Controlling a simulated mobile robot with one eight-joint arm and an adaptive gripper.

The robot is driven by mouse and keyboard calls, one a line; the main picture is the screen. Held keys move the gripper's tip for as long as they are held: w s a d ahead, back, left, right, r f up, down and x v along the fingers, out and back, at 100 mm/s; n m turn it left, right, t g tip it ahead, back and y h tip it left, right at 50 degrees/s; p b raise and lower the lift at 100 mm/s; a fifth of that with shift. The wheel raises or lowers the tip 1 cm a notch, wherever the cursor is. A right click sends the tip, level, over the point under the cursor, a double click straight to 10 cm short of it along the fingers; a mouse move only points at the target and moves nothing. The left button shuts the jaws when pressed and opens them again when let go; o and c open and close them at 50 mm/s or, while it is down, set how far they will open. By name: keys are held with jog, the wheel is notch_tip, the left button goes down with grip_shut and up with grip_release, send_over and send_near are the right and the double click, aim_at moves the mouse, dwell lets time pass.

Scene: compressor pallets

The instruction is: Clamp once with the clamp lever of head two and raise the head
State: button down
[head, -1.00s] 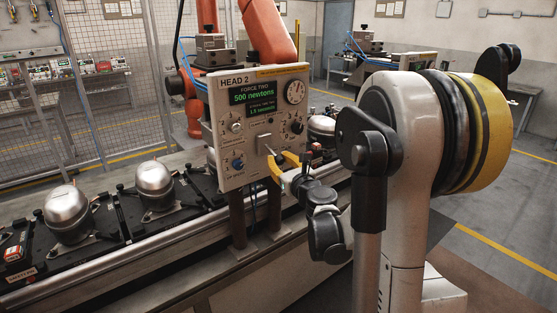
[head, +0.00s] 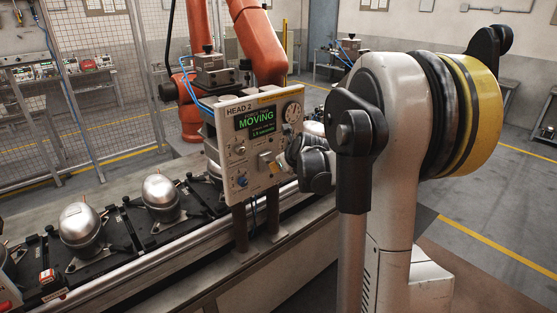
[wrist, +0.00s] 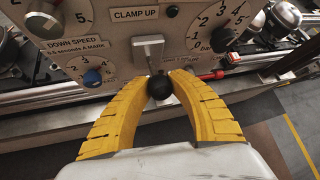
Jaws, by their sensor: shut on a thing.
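The head two control panel (head: 250,150) stands on two posts beside the line. Its screen (head: 257,121) reads "MOVING" in green. The clamp lever ends in a black ball knob (wrist: 160,88), below the label "CLAMP UP" (wrist: 136,14) in the wrist view. My gripper (wrist: 161,80) has its two yellow fingers closed around the knob, one on each side. In the head view, my dark wrist covers most of the fingers in front of the panel's lower right. A grey block with blue hoses (head: 211,70) shows above the panel.
Silver compressors (head: 161,197) sit on black pallets along the line left of the panel. Dials (wrist: 90,77) surround the lever. An orange robot arm (head: 264,50) stands behind the panel. The floor to the right, marked by a yellow line (head: 480,236), is clear.

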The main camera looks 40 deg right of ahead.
jog(key=shift+w+r+g+p, duration=0.2)
jog(key=shift+r+g+p, duration=0.25)
jog(key=shift+g+p, duration=0.2)
jog(key=c, duration=1.1)
grip_release()
jog(key=shift+c, duration=0.2)
jog(key=v, duration=1.2)
jog(key=shift+a, duration=0.15)
